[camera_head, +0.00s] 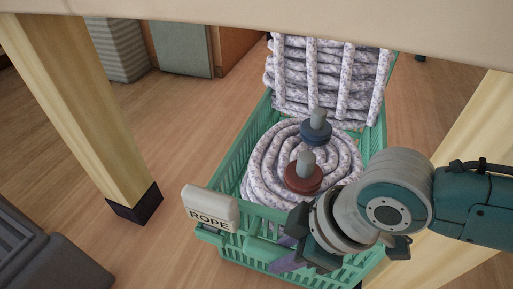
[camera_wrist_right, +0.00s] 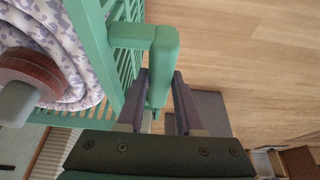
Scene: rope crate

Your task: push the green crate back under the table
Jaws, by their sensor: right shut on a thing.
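The green crate (camera_head: 243,252) stands on the wood floor under and between the table legs, with its front end toward me. It holds a coiled speckled rope (camera_head: 262,160), more rope stacked upright behind (camera_head: 325,80), and a red and a blue disc with grey knobs. A white label reading ROPE (camera_head: 210,209) hangs on its front left rim. My right gripper (camera_head: 284,253) is at the crate's front end, its fingers shut on the green handle; in the right wrist view the handle (camera_wrist_right: 163,65) lies between the two fingers (camera_wrist_right: 160,92). My left gripper is out of view.
The table edge (camera_head: 300,15) crosses the top of the head view. A wooden table leg (camera_head: 80,110) with a dark foot stands left of the crate, another (camera_head: 480,125) to the right. Grey boxes lie at the lower left and back left. Floor left of the crate is clear.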

